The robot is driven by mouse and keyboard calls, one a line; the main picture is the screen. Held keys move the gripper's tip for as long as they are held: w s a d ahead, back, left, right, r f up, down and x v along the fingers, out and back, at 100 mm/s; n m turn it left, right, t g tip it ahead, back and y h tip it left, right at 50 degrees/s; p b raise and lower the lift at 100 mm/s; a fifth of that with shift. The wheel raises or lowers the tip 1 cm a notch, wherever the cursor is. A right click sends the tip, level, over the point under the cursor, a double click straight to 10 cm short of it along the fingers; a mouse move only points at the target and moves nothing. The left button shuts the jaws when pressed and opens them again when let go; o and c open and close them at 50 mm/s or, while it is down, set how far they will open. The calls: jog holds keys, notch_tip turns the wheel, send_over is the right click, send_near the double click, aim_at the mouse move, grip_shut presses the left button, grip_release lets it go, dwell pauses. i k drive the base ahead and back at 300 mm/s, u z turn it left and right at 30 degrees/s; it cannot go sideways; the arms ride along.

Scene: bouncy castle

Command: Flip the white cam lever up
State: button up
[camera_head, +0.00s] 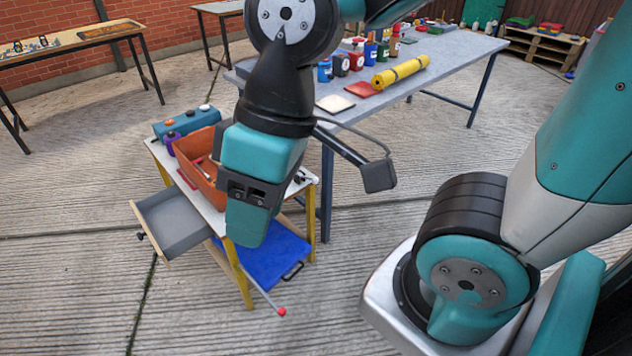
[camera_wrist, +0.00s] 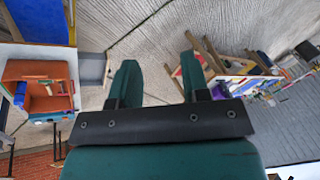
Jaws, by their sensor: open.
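I cannot pick out a white cam lever with certainty in either view. In the head view, my gripper (camera_head: 250,232) hangs in front of the small yellow-legged workbench (camera_head: 314,197) and hides part of its top and front. A small dark and light fitting (camera_head: 299,177) shows at the bench's right edge, too small to identify. In the wrist view, my gripper (camera_wrist: 157,66) has its two teal fingers spread apart, with only floor showing between them. It is open and empty.
An orange bin (camera_head: 199,172) and a blue case (camera_head: 187,122) stand on the bench. A grey drawer (camera_head: 177,220) sticks out left. A blue panel (camera_head: 268,258) lies low, near a red-tipped rod (camera_head: 281,311). A long grey table (camera_head: 455,50) stands behind.

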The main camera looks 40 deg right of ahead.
aim_at(315, 180)
jog(key=k, duration=1.35)
jog(key=z, duration=0.7)
jog(key=i, duration=1.15)
jog(key=u, duration=0.1)
